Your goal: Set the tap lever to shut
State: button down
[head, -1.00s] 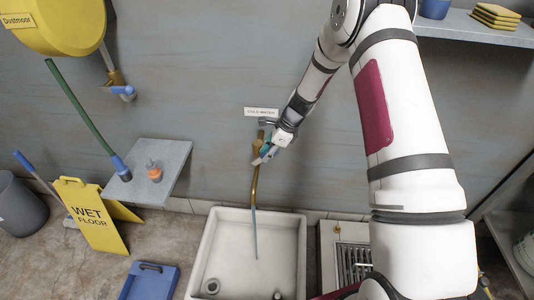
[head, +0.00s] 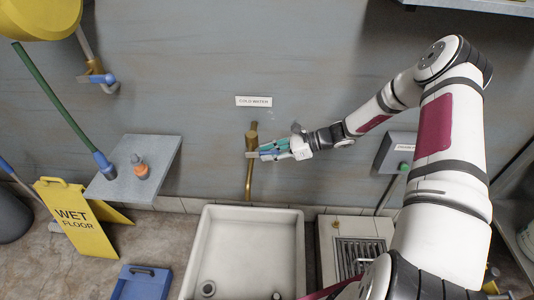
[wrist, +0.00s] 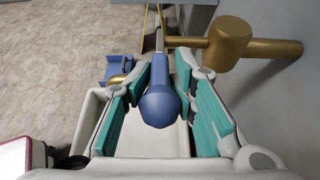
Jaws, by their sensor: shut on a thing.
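The brass tap (head: 251,136) is on the wall below a COLD WATER sign (head: 254,101), with its spout pointing down over the white sink (head: 299,250). In the wrist view the brass tap body (wrist: 229,42) is at upper right. The tap lever (wrist: 160,98) has a metal shank and a blue rounded handle, and lies sideways across the pipe. My gripper (head: 265,154) reaches in from the right, its green-padded fingers (wrist: 163,78) on both sides of the blue handle, shut on it. No water stream shows below the spout.
A second tap with a blue lever (head: 108,79) is on the wall at left. A grey shelf (head: 163,148) holds an orange bottle (head: 139,166). A yellow WET FLOOR sign (head: 73,215) stands below. A grey wall box (head: 397,150) is right of my gripper.

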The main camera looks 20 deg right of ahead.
jog(key=shift+s+d+f+y+b, duration=0.1)
jog(key=shift+d+f+y+b, duration=0.3)
jog(key=shift+f, duration=0.2)
jog(key=shift+t, duration=0.3)
jog(key=c, duration=1.5)
grip_release()
jog(key=shift+a, duration=0.1)
jog(key=shift+r, duration=0.1)
jog(key=v, duration=1.2)
